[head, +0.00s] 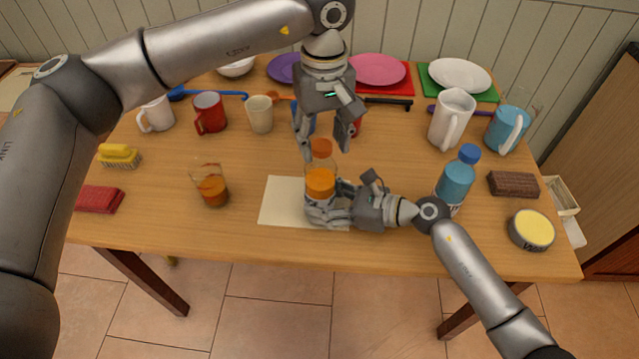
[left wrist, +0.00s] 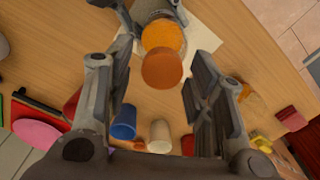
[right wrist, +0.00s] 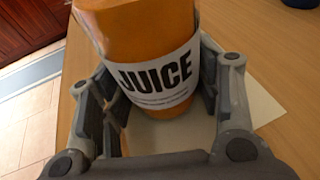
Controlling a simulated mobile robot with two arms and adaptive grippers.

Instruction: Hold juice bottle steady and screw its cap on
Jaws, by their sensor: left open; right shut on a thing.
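The juice bottle (head: 321,184) stands upright on a pale mat (head: 283,203). It has orange contents, a clear upper part and a white JUICE label (right wrist: 158,77). An orange-brown cap (head: 321,147) is at the bottle's top; it also shows in the left wrist view (left wrist: 162,69). I cannot tell how tightly it sits. My right gripper (head: 327,211) is shut around the lower bottle from the right, with a finger on each side in the right wrist view. My left gripper (head: 325,152) points down from above, open, its fingers apart on either side of the cap.
A glass with orange liquid (head: 213,190) stands left of the mat. A blue bottle (head: 456,178) is right, close to my right arm. A tin (head: 531,229) and brown block (head: 513,184) lie farther right. Mugs, cups and plates line the back. The table front is clear.

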